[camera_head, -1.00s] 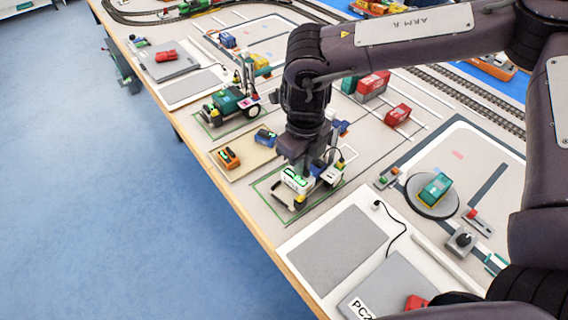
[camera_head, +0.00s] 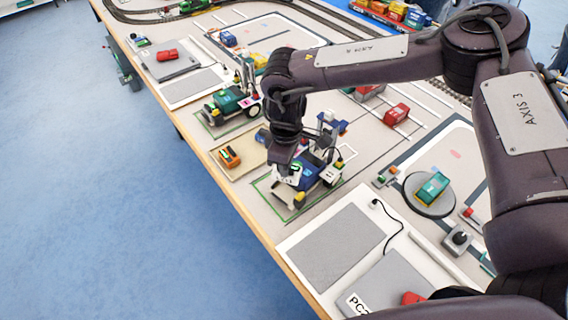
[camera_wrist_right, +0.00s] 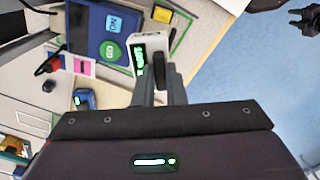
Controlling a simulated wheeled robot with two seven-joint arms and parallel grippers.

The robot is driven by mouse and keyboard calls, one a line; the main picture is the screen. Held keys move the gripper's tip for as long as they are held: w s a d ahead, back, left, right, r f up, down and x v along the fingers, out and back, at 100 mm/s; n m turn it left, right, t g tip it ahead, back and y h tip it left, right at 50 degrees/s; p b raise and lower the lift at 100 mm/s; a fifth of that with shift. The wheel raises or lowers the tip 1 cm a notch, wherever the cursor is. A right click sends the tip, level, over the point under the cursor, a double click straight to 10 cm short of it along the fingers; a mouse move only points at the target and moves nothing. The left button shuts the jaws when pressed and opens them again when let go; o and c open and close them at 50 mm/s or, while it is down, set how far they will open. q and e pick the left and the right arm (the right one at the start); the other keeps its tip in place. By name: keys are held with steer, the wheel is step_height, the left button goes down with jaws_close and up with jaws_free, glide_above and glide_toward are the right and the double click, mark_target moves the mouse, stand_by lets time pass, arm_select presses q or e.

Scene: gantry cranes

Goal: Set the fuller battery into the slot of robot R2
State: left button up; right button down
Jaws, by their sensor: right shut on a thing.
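My right gripper (camera_head: 287,170) is shut on a white battery with a dark panel and green lit marks, at the blue wheeled robot (camera_head: 318,172). The right wrist view shows the white battery (camera_wrist_right: 143,50) at the fingertips, close beside the blue robot (camera_wrist_right: 101,30); I cannot tell whether it sits in the slot. An orange battery (camera_head: 229,157) and a partly hidden blue battery (camera_head: 262,136) are on the tan mat. The blue one (camera_wrist_right: 84,99) shows a green light in the wrist view. A dark shape (camera_wrist_right: 304,20) may be my left gripper.
A turntable (camera_head: 415,200) with a teal wagon and red wagons (camera_head: 396,114) lie to the right. A bare grey pad (camera_head: 335,247) is in front.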

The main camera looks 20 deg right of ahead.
mark_target(284, 180)
steer(key=m, duration=0.3)
steer(key=f+m, duration=0.1)
steer(key=shift+w+a, duration=0.15)
steer(key=shift+w, duration=0.1)
steer(key=shift+f+b, duration=1.85)
steer(key=shift+f, duration=0.05)
steer(key=shift+f, duration=0.8)
steer(key=shift+f, duration=0.25)
stand_by(0.3)
steer(key=shift+f+b, duration=0.3)
steer(key=shift+f, duration=0.4)
stand_by(1.2)
steer(key=c, duration=1.4)
jaws_free()
